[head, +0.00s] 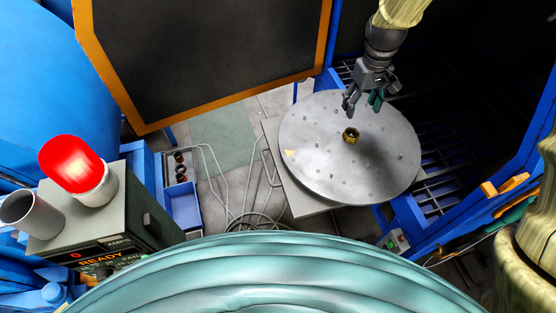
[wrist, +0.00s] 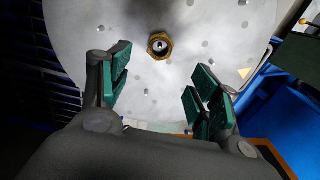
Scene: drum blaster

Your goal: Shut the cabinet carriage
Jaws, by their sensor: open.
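The cabinet carriage is a round grey turntable (head: 330,165) on a square plate, standing partly out of the dark opening of the blue cabinet (head: 445,225). A brass hex fitting (head: 350,135) sits near its middle; it also shows in the wrist view (wrist: 160,46). My gripper (head: 364,103) is above the far part of the turntable, open and empty. In the wrist view, its green-padded fingers (wrist: 158,92) are apart with the turntable (wrist: 195,75) beyond them. I cannot tell whether they touch the turntable.
An open door with an orange edge (head: 235,95) stands at the upper left. A control box (head: 130,205) with a red lamp (head: 72,163) and a "READY" display stands at the left. A blue tray (head: 184,205) and cables (head: 250,222) lie on the floor. A dark grate (head: 455,140) lies inside the cabinet.

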